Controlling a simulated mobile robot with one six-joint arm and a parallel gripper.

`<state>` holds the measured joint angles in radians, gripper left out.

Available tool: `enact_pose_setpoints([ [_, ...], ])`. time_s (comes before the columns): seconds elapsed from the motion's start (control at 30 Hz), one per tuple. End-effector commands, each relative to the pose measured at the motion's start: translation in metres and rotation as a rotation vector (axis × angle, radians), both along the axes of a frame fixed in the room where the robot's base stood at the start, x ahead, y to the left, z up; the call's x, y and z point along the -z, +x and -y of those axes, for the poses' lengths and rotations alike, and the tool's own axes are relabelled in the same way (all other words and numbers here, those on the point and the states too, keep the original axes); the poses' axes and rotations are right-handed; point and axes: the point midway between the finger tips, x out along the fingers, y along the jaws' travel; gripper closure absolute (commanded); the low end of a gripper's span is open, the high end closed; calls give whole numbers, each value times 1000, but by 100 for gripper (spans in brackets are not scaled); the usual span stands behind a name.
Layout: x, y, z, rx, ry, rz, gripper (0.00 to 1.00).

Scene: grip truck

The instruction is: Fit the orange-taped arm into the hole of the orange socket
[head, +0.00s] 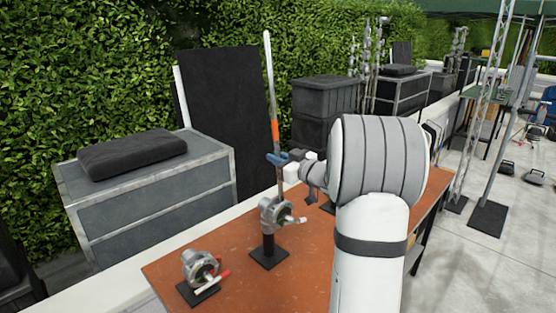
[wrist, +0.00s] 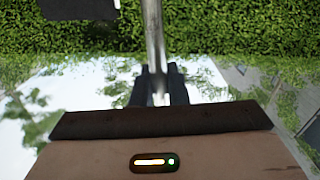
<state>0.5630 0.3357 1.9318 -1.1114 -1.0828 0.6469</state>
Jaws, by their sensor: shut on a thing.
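The orange-taped arm (head: 269,80) is a slim silver rod with an orange band, nearly upright and leaning slightly. My gripper (head: 277,158) is shut on it below the tape. In the wrist view the rod (wrist: 153,38) runs up between the dark fingers (wrist: 158,88). The rod's lower part comes down close to a metal grip head (head: 272,215) on a dark stand; I cannot tell whether they touch. A second grip head (head: 200,268) with a red handle stands lower at the front left. No orange marking shows clearly on either head, and their holes are hard to make out.
Both stands are on a reddish-brown table (head: 235,262). My white arm covers its right part. Grey cases (head: 150,195) and a black panel (head: 228,110) stand behind, before a hedge. Bare table shows between the two stands.

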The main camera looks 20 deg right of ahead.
Motion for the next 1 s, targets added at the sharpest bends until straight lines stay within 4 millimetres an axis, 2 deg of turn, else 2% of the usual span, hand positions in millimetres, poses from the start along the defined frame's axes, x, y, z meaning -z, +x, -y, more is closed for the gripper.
enact_pose_setpoints([
  [0.03, -6, 0, 0, 0, -1, 3, 100],
  [0.53, -30, -1, -3, 0, 1, 2, 100],
  [1.0, -29, -1, -3, 0, 1, 2, 100],
])
